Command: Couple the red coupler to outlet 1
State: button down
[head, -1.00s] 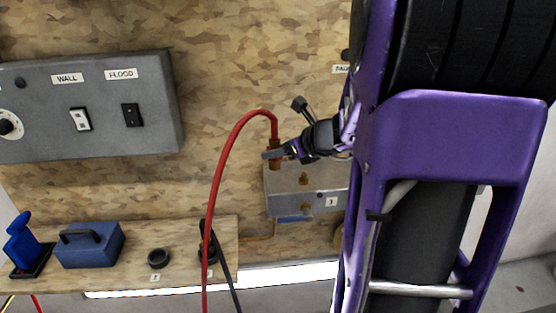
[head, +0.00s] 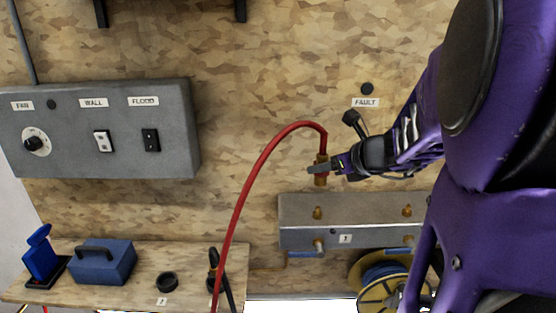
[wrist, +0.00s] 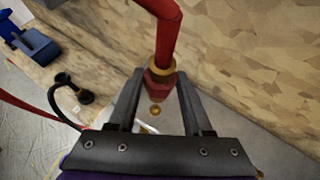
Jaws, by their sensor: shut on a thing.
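My gripper (head: 317,169) is shut on the red coupler (head: 321,181), a brass-coloured fitting on the end of a red hose. The coupler hangs roughly upright, above and apart from the left brass outlet (head: 317,212) on the grey manifold (head: 375,209). A label (head: 345,238), seemingly a 1, is on the manifold's front near that outlet. In the wrist view the coupler (wrist: 159,88) sits between both fingers, with a brass outlet tip (wrist: 155,110) just beyond it.
A second brass outlet (head: 407,210) stands on the manifold's right. The red hose (head: 250,190) arches down to the left. A grey switch box (head: 70,160) is on the wall. A blue case (head: 103,261) and a black ring (head: 168,282) are on the shelf. A yellow reel (head: 372,292) sits below.

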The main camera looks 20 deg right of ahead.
jog(key=shift+f+b, duration=2.65)
jog(key=shift+f, duration=0.25)
jog(key=shift+f, duration=0.1)
jog(key=shift+f+b, duration=0.3)
jog(key=shift+b, duration=0.05)
jog(key=shift+f+b, duration=1.05)
jog(key=shift+f, duration=0.1)
jog(key=shift+c, duration=1.2)
grip_release()
jog(key=shift+r, duration=0.15)
